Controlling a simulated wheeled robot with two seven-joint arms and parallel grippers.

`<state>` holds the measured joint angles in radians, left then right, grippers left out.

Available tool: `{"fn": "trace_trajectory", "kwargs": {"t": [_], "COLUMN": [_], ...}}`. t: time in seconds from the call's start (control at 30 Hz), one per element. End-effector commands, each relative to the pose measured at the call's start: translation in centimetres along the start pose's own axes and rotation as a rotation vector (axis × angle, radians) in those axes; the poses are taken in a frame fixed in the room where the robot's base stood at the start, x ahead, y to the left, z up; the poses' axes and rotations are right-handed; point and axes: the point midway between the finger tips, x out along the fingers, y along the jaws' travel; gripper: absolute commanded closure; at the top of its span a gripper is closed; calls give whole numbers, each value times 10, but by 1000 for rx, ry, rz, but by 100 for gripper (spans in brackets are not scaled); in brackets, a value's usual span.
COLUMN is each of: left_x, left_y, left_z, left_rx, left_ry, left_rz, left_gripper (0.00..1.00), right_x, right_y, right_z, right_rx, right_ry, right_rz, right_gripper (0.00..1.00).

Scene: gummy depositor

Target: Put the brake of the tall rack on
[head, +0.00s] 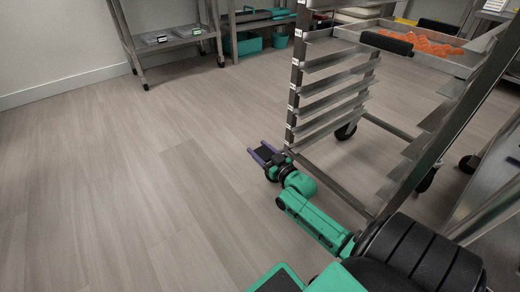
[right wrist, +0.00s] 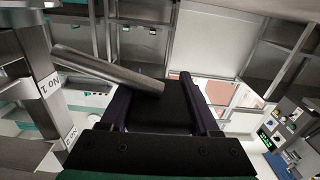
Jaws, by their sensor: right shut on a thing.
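The tall rack (head: 291,92) is a metal frame with stacked runners and white labels on its posts, right of centre in the head view. A black caster (head: 345,131) shows at its far foot. My right gripper (head: 263,153) is beside the lower part of the rack's left post. It is shut on a dark flat piece (right wrist: 178,108), which fills the space between the fingers in the right wrist view. I cannot tell whether this piece is the rack's brake. A round metal bar (right wrist: 105,70) ends against or just in front of it. My left gripper is not in view.
The floor (head: 120,190) is clear to the left. A metal shelf unit (head: 170,42) and a teal bin (head: 243,43) stand at the back. A tray (head: 456,68) with orange pieces is at the upper right. More metal furniture edges stand at the right.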

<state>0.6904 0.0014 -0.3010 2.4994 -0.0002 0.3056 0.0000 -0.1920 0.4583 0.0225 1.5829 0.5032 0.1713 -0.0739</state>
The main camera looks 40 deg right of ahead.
Motion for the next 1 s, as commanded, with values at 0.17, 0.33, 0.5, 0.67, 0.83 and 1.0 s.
{"fn": "trace_trajectory", "kwargs": {"t": [0.17,0.33,0.5,0.67,0.83,1.0], "left_x": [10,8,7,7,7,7], "left_y": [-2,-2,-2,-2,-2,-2], "left_z": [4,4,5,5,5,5], "left_rx": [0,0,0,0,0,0], "left_ry": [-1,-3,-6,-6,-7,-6], "left_rz": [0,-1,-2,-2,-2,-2], "left_gripper": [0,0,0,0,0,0], "right_x": [0,0,0,0,0,0], "right_y": [-6,-8,-8,-8,-8,-8], "right_z": [18,36,37,38,37,36], "right_rx": [-208,-387,-409,-408,-405,-404], "right_ry": [-3,-2,-1,-4,-2,-1], "right_rz": [2,0,-2,-2,-1,-1], "right_gripper": [100,100,100,22,7,7]}}
